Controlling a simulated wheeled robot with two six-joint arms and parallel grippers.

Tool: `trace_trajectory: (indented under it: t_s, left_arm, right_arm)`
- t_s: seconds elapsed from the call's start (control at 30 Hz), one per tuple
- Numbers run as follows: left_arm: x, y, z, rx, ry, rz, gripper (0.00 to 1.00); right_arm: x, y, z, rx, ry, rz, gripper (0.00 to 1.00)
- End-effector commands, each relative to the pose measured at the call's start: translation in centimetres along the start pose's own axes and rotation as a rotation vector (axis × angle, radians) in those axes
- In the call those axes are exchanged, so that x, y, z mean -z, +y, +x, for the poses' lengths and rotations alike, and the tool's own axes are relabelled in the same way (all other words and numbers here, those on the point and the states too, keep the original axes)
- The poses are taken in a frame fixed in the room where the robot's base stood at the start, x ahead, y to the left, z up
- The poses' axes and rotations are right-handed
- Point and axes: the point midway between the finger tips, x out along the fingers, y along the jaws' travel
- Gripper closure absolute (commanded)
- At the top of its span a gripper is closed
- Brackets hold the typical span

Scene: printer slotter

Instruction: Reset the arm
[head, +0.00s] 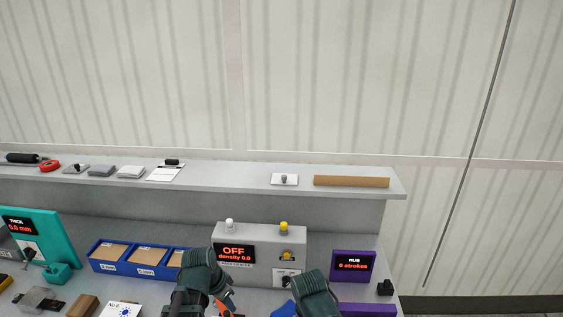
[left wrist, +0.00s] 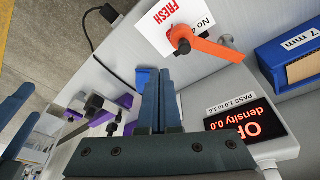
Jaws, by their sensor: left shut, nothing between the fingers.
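My left gripper (left wrist: 157,76) shows in the left wrist view with its two dark blue fingers closed together and nothing between them. In the head view my left arm's end (head: 198,277) stands in front of the grey box with the red display, hiding its lower left part. My right arm's end (head: 315,295) is to its right at the bottom edge, and its fingers cannot be made out there. The grey machine (head: 262,238) reads OFF and density 0.0 on its display (head: 234,253).
An orange lever (left wrist: 200,46) and a white FRESH card (left wrist: 172,30) are close to the left gripper. Blue bins (head: 110,267) and a teal gauge (head: 46,230) stand left, a purple counter (head: 352,265) right. A shelf (head: 230,180) runs behind.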

Motion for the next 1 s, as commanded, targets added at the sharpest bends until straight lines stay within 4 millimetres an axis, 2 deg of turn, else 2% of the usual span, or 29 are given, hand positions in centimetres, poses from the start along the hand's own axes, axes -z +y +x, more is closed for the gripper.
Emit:
trace_trajectory:
  t_s: [0.03,0.2,0.3,0.4,0.6,1.0]
  left_arm:
    - [-0.2,2.4,1.9,-0.005,-0.041,-0.016,1.00]
    - [-1.3,8.8,4.9,0.032,-0.186,-0.131,1.00]
    - [-2.0,11.6,5.9,0.075,-0.248,-0.192,1.00]
    - [-2.7,13.4,6.5,0.117,-0.287,-0.241,1.00]
    - [-3.2,14.9,6.8,0.162,-0.318,-0.290,1.00]
    - [-3.2,14.9,6.7,0.163,-0.318,-0.295,1.00]
  right_arm:
    - [0.1,-0.1,1.6,0.000,0.000,-0.001,0.00]
    - [0.2,-0.4,4.0,-0.001,0.000,-0.003,0.00]
    - [0.3,-0.5,5.0,-0.001,0.000,-0.004,0.00]
    - [0.3,-0.5,5.7,-0.001,0.000,-0.005,0.00]
    - [0.4,-0.6,6.2,-0.001,0.000,-0.006,0.00]
    - [0.3,-0.6,6.1,-0.001,0.000,-0.005,0.00]
